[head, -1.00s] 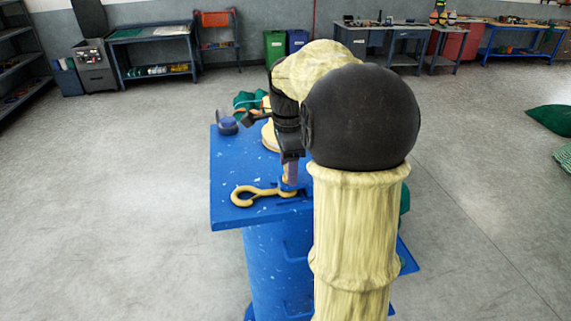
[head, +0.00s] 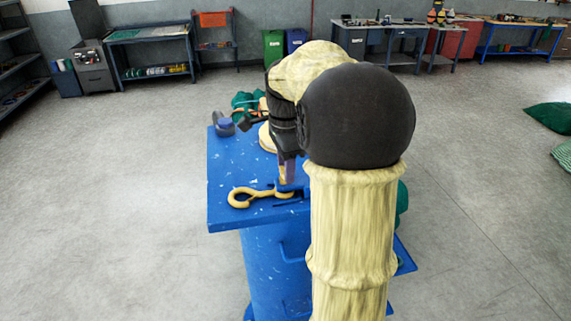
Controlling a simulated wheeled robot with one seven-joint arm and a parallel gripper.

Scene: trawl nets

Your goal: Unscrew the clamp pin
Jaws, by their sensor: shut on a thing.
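My gripper (head: 287,174) points down at the blue bench top (head: 228,172) and is shut at the blue clamp (head: 291,186). The clamp pin itself is hidden by the fingers, so I cannot make out its shape; the jaws are closed around its place on the clamp. A yellow hook (head: 240,197) lies flat on the bench, its shank running right to the clamp under my gripper. My arm covers the right part of the bench.
A grey and blue round piece (head: 223,124) and a green bundle (head: 245,102) are at the bench's far end. A cream round piece (head: 267,138) stands behind my gripper. The bench's left side is mostly bare, and open floor surrounds it.

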